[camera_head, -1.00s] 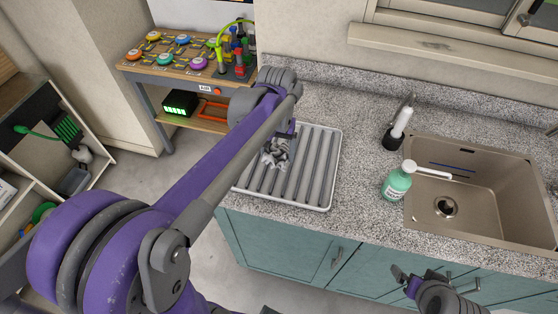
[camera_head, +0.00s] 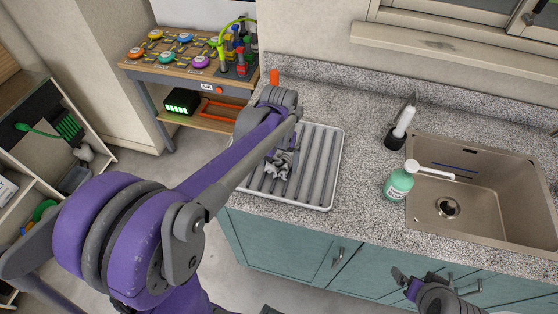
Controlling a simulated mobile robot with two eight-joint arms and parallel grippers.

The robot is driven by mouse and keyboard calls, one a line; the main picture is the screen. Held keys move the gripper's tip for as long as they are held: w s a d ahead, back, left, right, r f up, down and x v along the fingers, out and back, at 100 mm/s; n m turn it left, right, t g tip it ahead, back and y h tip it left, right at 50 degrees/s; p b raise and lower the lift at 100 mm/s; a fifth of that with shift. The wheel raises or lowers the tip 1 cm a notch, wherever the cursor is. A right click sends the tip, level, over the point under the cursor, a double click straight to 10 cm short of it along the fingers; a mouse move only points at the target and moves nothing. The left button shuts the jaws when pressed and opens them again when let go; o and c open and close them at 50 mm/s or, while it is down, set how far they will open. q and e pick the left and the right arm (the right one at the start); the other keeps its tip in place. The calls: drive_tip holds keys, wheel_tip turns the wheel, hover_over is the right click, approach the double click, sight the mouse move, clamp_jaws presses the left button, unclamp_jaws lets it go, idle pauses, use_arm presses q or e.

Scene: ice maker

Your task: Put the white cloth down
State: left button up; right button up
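The white cloth (camera_head: 281,164) is a crumpled, greyish-white bundle at the ribbed grey tray (camera_head: 325,165) on the counter. My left gripper (camera_head: 284,150) points down over the tray, with the cloth bunched at its fingertips; it appears shut on the cloth. The arm hides part of the gripper and the tray's left side. I cannot tell whether the cloth touches the ribs. My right gripper (camera_head: 402,279) is low at the right, in front of the teal cabinets, away from the cloth; its opening is unclear.
A green soap bottle (camera_head: 399,183) and a dark holder with a white-topped item (camera_head: 397,136) stand between the tray and the sink (camera_head: 490,210). A wooden activity table (camera_head: 180,70) stands at the back left. An orange object (camera_head: 274,77) shows behind my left arm.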

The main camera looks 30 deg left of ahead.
sight(279, 161)
use_arm(q)
drive_tip(key=shift+r, duration=0.3)
wheel_tip(279, 161, up, 11)
drive_tip(key=p, duration=0.1)
drive_tip(key=s+d+f+m+t, duration=0.1)
drive_tip(key=s+d+f+t, duration=0.2)
drive_tip(key=s, duration=0.3)
drive_tip(key=s+d+f+m+t, duration=0.2)
drive_tip(key=s+d+f, duration=0.1)
drive_tip(key=s+f, duration=0.3)
drive_tip(key=shift+s+d+f+t, duration=0.2)
drive_tip(key=shift+s+d+t, duration=0.2)
drive_tip(key=shift+s, duration=0.25)
use_arm(e)
drive_tip(key=shift+w+r, duration=0.4)
drive_tip(key=shift+r, duration=0.35)
